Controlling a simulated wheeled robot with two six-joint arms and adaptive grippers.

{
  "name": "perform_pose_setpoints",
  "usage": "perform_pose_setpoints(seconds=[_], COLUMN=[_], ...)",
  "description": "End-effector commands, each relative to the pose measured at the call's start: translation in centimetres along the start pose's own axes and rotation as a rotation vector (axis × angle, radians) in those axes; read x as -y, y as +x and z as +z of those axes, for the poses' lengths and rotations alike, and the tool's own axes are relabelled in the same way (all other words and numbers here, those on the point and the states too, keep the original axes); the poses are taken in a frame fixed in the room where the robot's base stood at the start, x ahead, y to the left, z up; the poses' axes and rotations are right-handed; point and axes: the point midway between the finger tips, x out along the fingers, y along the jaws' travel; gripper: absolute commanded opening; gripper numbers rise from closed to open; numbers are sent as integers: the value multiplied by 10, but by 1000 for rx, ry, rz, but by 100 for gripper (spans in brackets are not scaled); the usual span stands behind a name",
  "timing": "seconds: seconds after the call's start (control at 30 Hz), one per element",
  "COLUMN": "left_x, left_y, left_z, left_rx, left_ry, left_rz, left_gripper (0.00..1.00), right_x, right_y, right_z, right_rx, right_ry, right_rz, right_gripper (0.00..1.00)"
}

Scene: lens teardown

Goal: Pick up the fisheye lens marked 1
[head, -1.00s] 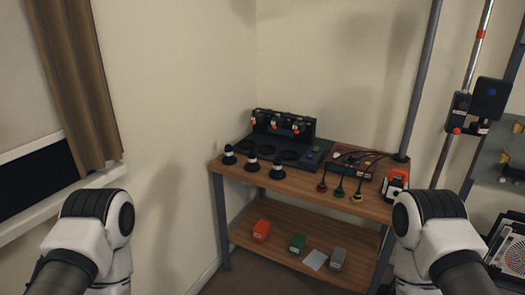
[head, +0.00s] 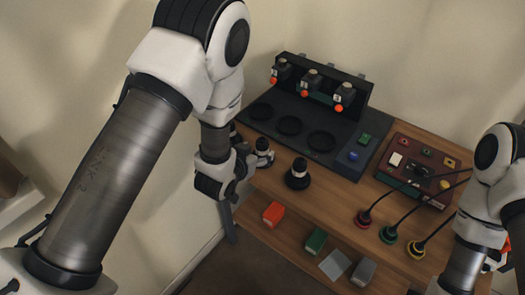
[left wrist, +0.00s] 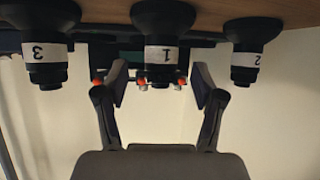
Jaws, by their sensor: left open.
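Three black lenses with white number bands stand on the wooden bench top. In the left wrist view, where things appear upside down, the lens marked 1 (left wrist: 160,52) is in the middle, the lens marked 3 (left wrist: 46,52) at left and the lens marked 2 (left wrist: 245,60) at right. My left gripper (left wrist: 160,84) is open, its fingers apart on either side of the lens marked 1; I cannot tell whether they touch it. In the head view my left gripper (head: 238,176) is beside the middle lens (head: 263,153) and partly hides the leftmost one. My right gripper is not in view.
A dark tray with round recesses (head: 262,111) and a rack with orange-tipped pieces (head: 312,86) lie behind the lenses. A red-brown control box (head: 440,155) with cables stands at right. Coloured boxes (head: 316,240) sit on the lower shelf (head: 285,245).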

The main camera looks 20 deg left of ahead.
Motion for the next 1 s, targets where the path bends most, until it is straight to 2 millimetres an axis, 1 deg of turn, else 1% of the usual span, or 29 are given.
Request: perform_pose_setpoints(seconds=[0.13, 0.23, 0.3, 0.47, 0.5, 0.57, 0.6, 0.67, 0.7, 1.0], left_x=[2, 2, 3, 3, 3, 3, 3, 3, 3, 3], left_y=[25, 41, 46, 47, 47, 46, 46, 46, 46, 46], left_z=[-3, -1, -1, 0, 0, 0, 0, 0, 0, -1], left_rx=[1, 2, 3, 4, 4, 4, 4, 4, 4, 5], left_ry=[0, 0, 0, 0, 0, 0, 0, 0, 0, 0], left_rz=[0, 0, -1, -1, -1, -1, -1, -1, -1, -1], left_gripper=[68, 68, 68, 68, 61, 40, 26, 5, 0, 0], right_x=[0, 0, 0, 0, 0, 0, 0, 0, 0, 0], right_y=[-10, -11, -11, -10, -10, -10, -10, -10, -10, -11], right_z=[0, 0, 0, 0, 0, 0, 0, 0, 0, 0], right_rx=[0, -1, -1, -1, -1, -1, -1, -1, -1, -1], right_ry=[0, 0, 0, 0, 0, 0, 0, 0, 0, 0], right_rz=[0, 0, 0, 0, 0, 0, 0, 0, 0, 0], right_gripper=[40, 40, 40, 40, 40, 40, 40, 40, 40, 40])
